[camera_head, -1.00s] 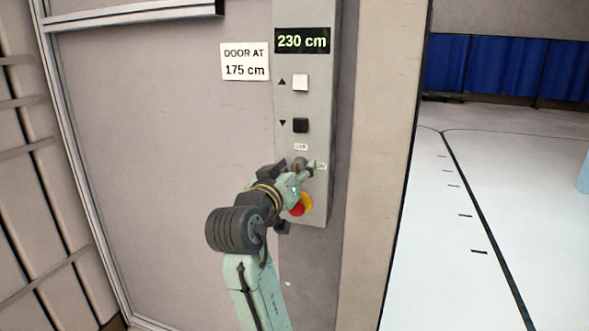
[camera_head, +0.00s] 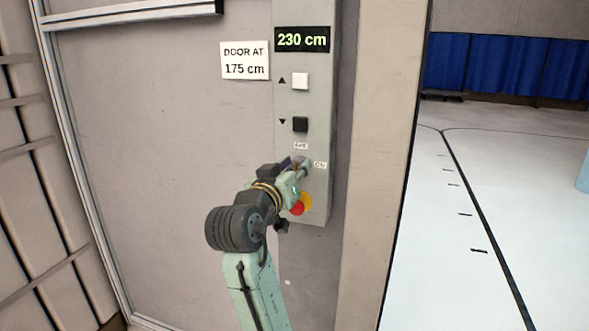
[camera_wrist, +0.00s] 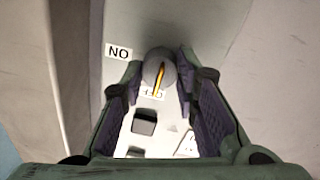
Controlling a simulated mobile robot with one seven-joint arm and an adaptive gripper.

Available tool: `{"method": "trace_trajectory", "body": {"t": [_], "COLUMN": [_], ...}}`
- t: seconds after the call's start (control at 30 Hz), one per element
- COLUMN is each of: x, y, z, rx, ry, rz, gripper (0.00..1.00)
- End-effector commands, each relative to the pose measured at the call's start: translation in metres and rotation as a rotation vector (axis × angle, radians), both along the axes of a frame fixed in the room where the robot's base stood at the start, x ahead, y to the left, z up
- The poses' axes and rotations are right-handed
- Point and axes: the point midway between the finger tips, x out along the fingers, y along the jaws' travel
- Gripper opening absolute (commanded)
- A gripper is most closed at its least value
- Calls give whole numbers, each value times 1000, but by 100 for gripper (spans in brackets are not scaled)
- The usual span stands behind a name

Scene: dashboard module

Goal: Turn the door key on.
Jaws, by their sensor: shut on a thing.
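The door key, a round grey knob with a yellow pointer line (camera_wrist: 160,72), is on the panel in the wrist view. My gripper (camera_wrist: 162,66) has one finger on each side of it and is shut on it. The yellow line points down in the wrist view, at a small white label that it partly covers. The ON label (camera_wrist: 118,51) appears upside down to the left. In the head view my gripper (camera_head: 301,168) is at the grey panel (camera_head: 318,190), beside the ON label (camera_head: 320,165). It hides most of the key there.
Above the key are a black down button (camera_head: 300,125), a white up button (camera_head: 300,81) and a display (camera_head: 302,40) reading 230 cm. A red button on yellow (camera_head: 298,208) is just below my gripper. A sign (camera_head: 245,60) reads DOOR AT 175 cm. Open floor lies right.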

Motion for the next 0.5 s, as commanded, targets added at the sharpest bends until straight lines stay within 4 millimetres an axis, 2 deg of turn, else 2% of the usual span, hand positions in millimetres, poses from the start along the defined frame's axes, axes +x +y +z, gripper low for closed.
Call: {"method": "trace_trajectory", "body": {"t": [0.27,0.5], "x": [0,0], "y": [1,1], "z": [0,0], "rx": [119,316], "ry": [-39,-104], "rz": [3,4], "gripper": [0,0]}}
